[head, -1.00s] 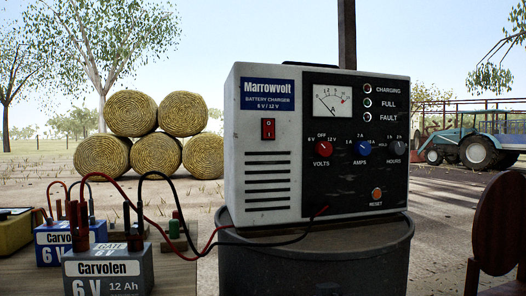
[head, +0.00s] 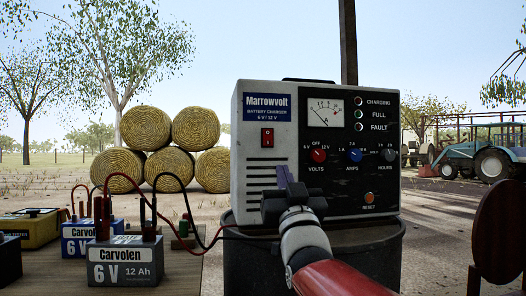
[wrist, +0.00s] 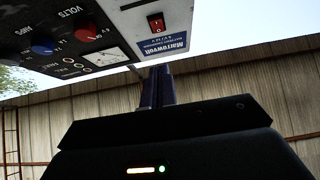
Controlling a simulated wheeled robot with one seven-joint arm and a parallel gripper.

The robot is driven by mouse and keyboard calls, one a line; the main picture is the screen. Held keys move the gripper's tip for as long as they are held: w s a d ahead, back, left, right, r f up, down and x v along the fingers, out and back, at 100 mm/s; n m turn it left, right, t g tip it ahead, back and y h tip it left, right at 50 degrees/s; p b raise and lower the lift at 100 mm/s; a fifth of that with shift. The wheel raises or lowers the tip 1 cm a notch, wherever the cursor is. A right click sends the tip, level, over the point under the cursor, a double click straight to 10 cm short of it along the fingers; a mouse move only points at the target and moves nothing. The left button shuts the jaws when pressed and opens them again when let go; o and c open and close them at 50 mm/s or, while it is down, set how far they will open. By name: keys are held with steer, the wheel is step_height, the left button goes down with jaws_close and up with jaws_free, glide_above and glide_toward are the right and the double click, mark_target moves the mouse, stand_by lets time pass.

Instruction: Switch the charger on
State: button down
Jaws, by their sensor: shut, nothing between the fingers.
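The white and black Marrowvolt charger (head: 246,150) stands upright on a dark drum (head: 375,250). Its red rocker switch (head: 268,138) is on the left of the front panel, below the blue label. I cannot tell which side of the rocker is pressed. The three lamps look unlit. My gripper (head: 284,172) is shut and empty, in front of the panel, below and slightly right of the switch. In the wrist view the charger appears upside down, with the switch (wrist: 156,24) beyond my shut fingers (wrist: 157,80). A gap shows between fingertips and switch there.
A table at left holds several batteries, including a grey Carvolen 6 V one (head: 125,262). Red and black leads (head: 214,233) run from the batteries toward the charger. A dark red chair back (head: 500,232) stands at right. Hay bales (head: 170,150) and a tractor (head: 480,155) are farther off.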

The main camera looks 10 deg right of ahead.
steer(key=p, duration=0.3)
glide_toward(268, 139)
step_height(268, 139, up, 4)
steer(key=w+p, duration=0.1)
steer(key=w, duration=0.2)
steer(key=shift+w+f, duration=0.15)
steer(key=shift+w, duration=0.2)
steer(key=shift+w+f, duration=0.1)
steer(key=shift+w, duration=0.35)
